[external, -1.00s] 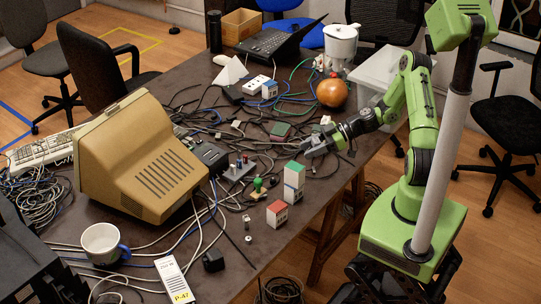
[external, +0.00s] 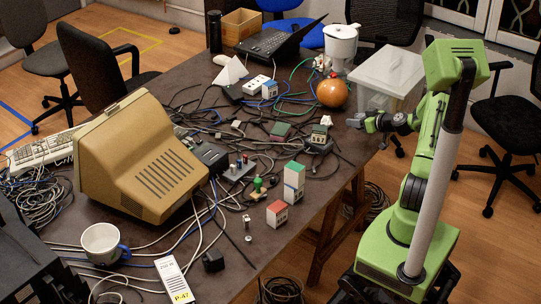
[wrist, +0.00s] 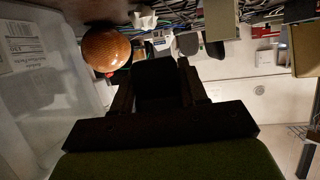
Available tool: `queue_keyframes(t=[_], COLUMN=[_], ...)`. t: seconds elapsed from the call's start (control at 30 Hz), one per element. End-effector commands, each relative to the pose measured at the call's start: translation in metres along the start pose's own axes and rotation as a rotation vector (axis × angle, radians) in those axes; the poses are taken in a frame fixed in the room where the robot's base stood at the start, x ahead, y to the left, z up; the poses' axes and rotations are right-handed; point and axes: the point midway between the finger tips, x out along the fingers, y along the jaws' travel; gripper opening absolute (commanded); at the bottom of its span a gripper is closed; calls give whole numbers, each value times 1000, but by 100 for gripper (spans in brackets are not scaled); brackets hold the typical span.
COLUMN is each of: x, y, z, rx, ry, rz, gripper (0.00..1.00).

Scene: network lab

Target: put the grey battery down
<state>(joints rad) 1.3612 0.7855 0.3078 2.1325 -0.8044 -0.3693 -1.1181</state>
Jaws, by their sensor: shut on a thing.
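My gripper (external: 366,122) is over the table's right edge, beside the clear plastic box. It is shut on a small grey block, the grey battery (external: 355,118). In the wrist view the battery (wrist: 156,82) is a dark, shadowed block between the two fingers of my gripper (wrist: 158,88). Its underside is hidden, and I cannot tell whether it touches the tabletop (external: 330,186).
An orange ball (external: 332,93) lies left of and behind my gripper. The clear plastic box (external: 388,80) stands behind it. A small device (external: 320,140) and tangled cables lie to the left. Red-white (external: 277,213) and green-white (external: 294,181) boxes stand nearer.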

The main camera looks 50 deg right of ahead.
Motion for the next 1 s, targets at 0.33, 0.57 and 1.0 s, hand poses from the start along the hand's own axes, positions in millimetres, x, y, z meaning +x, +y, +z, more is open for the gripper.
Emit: queue_keyframes(t=[0.33, 0.57, 1.0], x=[23, 38, 38], y=[-1, -1, -1], z=[56, 92, 92], rx=[3, 0, -1], ry=[0, 1, -1], rz=[-2, -2, -3], gripper=[4, 4, 50])
